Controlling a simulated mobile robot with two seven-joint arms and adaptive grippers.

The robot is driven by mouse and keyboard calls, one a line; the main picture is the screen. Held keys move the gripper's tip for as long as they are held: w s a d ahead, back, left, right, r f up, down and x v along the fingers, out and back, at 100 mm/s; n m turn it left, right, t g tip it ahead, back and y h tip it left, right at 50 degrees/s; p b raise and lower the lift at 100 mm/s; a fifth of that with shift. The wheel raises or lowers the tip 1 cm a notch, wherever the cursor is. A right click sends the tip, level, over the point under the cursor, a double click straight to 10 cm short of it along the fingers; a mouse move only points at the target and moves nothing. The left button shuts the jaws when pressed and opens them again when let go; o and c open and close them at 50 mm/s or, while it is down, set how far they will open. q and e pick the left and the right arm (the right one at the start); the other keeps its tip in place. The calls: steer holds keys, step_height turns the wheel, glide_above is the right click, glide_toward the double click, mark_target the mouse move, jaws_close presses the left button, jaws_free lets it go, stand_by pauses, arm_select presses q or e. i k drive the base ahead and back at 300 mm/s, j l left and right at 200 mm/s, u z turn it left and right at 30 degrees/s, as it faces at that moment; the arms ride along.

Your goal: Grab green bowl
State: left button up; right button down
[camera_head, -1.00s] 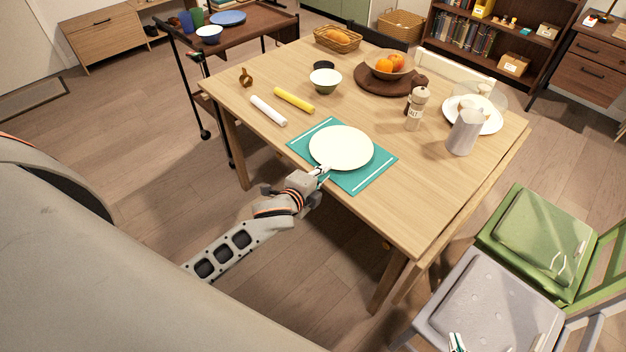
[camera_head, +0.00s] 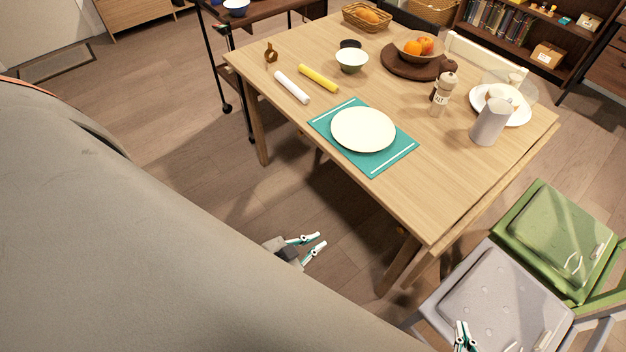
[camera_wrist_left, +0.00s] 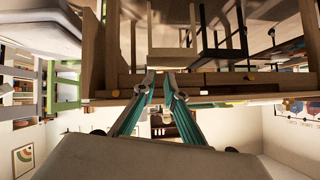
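My left gripper (camera_head: 321,242) is below and in front of the table's near edge, well apart from the bowl. Its fingers are parted and empty. In the left wrist view its fingertips (camera_wrist_left: 160,76) show with a gap between them; the bowl cannot be made out there. My right gripper (camera_head: 466,326) is at the bottom edge over the grey chair, fingers parted and empty, mostly cut off.
The plate lies on a teal placemat (camera_head: 395,157). A white roll (camera_head: 291,87) and yellow roll (camera_head: 318,79) lie left of it. A small dark bowl (camera_head: 350,44) stands right behind the green bowl. A salt mill (camera_head: 443,95) and pitcher (camera_head: 489,122) stand at right.

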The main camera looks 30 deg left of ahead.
mark_target(351, 60)
steer(key=j+z, duration=0.3)
steer(key=j, duration=0.65)
steer(key=k+j+z, duration=0.1)
steer(key=j+z, duration=0.25)
steer(key=j, duration=0.55)
